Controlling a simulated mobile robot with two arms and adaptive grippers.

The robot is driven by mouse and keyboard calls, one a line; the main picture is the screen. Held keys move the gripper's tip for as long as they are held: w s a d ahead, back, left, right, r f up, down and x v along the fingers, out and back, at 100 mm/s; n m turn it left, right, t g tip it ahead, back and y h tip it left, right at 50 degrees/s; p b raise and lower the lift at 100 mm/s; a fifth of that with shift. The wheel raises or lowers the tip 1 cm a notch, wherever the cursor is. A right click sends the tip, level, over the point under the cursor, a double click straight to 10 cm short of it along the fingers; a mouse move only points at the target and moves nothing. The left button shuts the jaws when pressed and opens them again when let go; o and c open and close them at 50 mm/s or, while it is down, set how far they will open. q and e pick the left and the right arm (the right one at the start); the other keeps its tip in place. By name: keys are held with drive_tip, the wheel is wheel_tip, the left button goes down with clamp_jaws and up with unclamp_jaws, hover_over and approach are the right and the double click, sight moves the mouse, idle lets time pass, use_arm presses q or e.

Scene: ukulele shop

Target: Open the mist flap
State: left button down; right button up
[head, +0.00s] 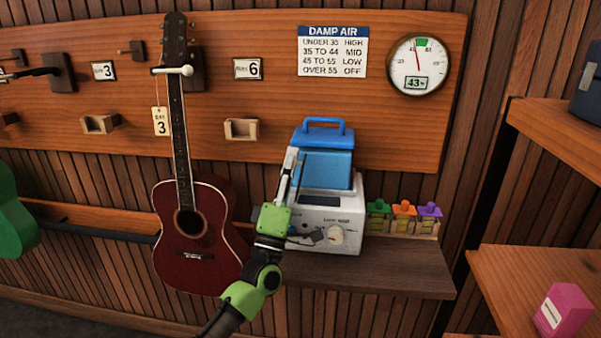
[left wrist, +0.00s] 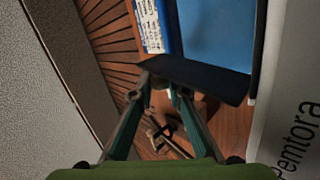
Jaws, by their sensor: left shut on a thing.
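The humidifier is a white box (head: 348,190) with a blue tank (head: 325,166) and a blue handle on top; it stands on a dark wooden shelf. Its front has a dial (head: 335,235) and a dark display. My left gripper (head: 293,163) is at the left side of the blue tank, above the white body. In the left wrist view my left gripper (left wrist: 162,90) is shut on the edge of a dark flat flap (left wrist: 205,78), in front of the blue tank (left wrist: 215,30). The flap's hinge is not clear. My right gripper is not in view.
A red ukulele (head: 195,235) hangs close on the left of my arm. Small green, orange and purple-topped items (head: 403,216) stand right of the humidifier. A DAMP AIR chart (head: 332,52) and a gauge (head: 418,66) reading 43 are on the wall. Wooden shelves (head: 540,270) stand at right.

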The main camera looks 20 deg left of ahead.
use_arm(q)
drive_tip(key=shift+s+a+f+n+y+b, duration=0.1)
drive_tip(key=shift+a+n+y+b, duration=0.2)
drive_tip(key=shift+n+y, duration=0.75)
drive_tip(key=shift+s+a+f+n+y+b, duration=0.1)
drive_tip(key=shift+a+n+y+b, duration=0.2)
drive_tip(key=shift+n+y, duration=0.75)
drive_tip(key=shift+a, duration=0.1)
drive_tip(key=c, duration=2)
unclamp_jaws()
drive_tip(key=v, duration=1.2)
drive_tip(key=shift+s+r, duration=0.15)
drive_tip(key=shift+s, duration=0.05)
